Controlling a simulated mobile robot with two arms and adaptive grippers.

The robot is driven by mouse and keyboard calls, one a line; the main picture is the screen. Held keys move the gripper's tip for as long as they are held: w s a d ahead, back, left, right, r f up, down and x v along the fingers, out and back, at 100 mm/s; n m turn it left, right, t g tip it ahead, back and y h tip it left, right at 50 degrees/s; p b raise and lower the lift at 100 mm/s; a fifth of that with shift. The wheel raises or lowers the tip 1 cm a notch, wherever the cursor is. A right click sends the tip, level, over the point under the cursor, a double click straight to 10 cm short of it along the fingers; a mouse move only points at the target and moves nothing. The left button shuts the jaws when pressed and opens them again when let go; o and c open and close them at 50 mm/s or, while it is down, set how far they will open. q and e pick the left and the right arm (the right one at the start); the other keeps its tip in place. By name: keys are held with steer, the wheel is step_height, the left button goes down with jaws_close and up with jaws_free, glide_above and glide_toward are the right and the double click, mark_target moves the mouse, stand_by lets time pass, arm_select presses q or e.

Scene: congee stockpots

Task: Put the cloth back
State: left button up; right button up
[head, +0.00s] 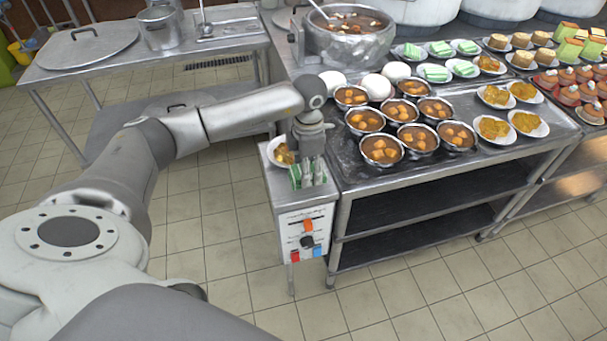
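My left gripper (308,180) points down over the small metal side stand at the near left corner of the serving counter. Green material (294,177), possibly the cloth, shows around and behind its fingers. I cannot tell whether the fingers are shut on it or only in front of it. The gripper hides most of this green material. My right gripper is not in view.
A plate of food (272,150) sits beside my gripper, partly hidden. Several bowls of brown soup (382,150) crowd the counter, with white round items and a large pot (350,40) behind. A steel table (110,65) stands at left. The tiled floor (215,225) is clear.

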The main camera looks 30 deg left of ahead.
arm_select(q)
steer(key=shift+s+a+f, duration=0.15)
steer(key=shift+a+f, duration=0.2)
steer(key=shift+f, duration=0.05)
steer(key=f, duration=0.3)
steer(key=shift+s+a+f+p, duration=0.1)
steer(key=shift+a+f+p, duration=0.1)
steer(key=shift+p, duration=0.15)
steer(key=shift+f, duration=0.25)
steer(key=o, duration=0.7)
steer(key=shift+r, duration=0.55)
step_height(320, 180, up, 11)
steer(key=shift+r+b, duration=0.15)
steer(key=shift+b, duration=0.75)
